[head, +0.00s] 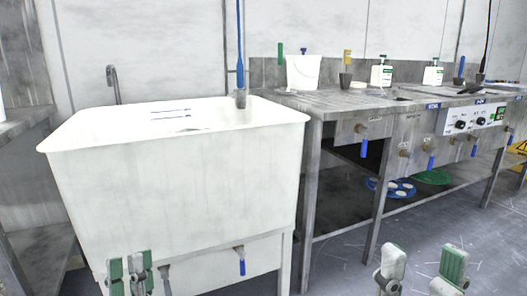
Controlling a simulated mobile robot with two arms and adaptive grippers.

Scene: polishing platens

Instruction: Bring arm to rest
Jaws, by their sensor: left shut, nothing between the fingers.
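My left gripper (127,272) shows at the bottom left, its green-and-grey fingers close together with nothing held. It appears in front of the lower part of the white sink (175,195). My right gripper (422,272) shows at the bottom right over the grey floor. Its two fingers stand well apart and nothing is between them. Both arms are mostly below the picture's edge.
A metal bench (345,103) stands right of the sink. It bears a white bucket (303,72) and white bottles (381,75). Blue-handled valves (364,147) hang along its front. A yellow sign (519,147) is at the right edge. The floor (340,260) before the bench is clear.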

